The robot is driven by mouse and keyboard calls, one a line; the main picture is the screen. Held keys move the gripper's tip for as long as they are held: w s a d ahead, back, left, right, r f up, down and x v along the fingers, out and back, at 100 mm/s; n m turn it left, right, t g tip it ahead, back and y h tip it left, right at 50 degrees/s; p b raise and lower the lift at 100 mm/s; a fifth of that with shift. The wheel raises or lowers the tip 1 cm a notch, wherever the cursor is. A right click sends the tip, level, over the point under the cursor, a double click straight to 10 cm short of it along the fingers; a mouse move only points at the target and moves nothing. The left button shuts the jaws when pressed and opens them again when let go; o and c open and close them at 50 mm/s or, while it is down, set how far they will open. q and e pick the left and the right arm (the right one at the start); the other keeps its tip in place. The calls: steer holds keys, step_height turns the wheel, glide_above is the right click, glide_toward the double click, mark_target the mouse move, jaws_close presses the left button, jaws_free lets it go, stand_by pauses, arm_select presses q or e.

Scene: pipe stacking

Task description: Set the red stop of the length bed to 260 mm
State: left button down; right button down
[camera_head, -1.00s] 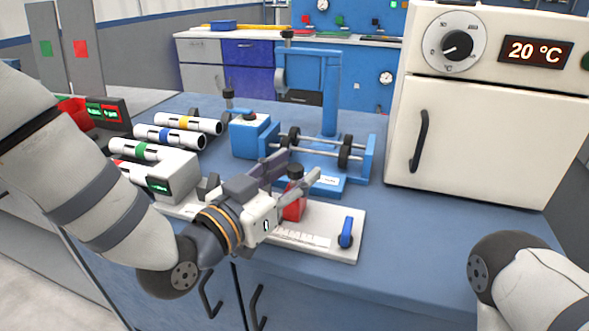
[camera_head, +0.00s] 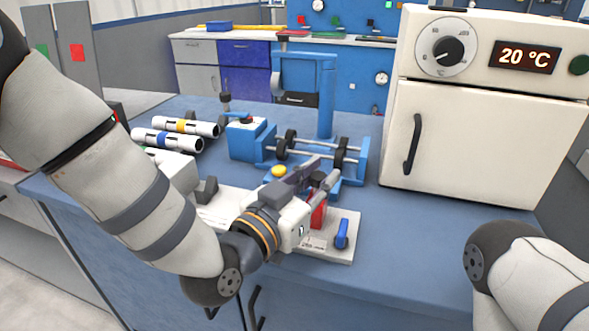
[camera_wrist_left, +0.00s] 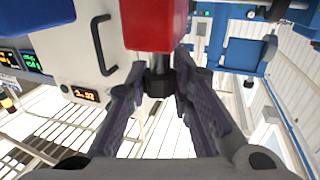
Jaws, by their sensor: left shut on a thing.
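The length bed (camera_head: 332,254) is a white plate near the table's front edge with a printed scale, too small to read. The red stop (camera_head: 318,214) stands on it near the right end, just left of a blue lever (camera_head: 342,233). My left gripper (camera_head: 316,176) is shut on the stop's black knob (camera_head: 319,178). In the left wrist view my gripper's fingers (camera_wrist_left: 159,78) are on both sides of the knob (camera_wrist_left: 158,82), under the red block (camera_wrist_left: 154,24). My forearm and gripper hide the bed's middle. My right gripper is outside the frame.
An oven (camera_head: 455,150) reading 20 °C stands at the right. A blue roller stand (camera_head: 327,105) and a yellow button (camera_head: 278,171) are behind the bed. White tubes with coloured bands (camera_head: 190,127) lie at the left. The table right of the bed is clear.

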arm_select(q)
steer(key=shift+s+d+r, duration=0.15)
steer(key=shift+s+d, duration=0.05)
steer(key=shift+d, duration=0.55)
steer(key=shift+s+d, duration=0.1)
steer(key=shift+d, duration=0.05)
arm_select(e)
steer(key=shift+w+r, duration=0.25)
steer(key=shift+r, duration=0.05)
arm_select(q)
steer(key=c, duration=1.6)
jaws_free()
steer(key=shift+c, duration=0.2)
steer(key=shift+o, duration=1.2)
steer(key=shift+d, duration=0.15)
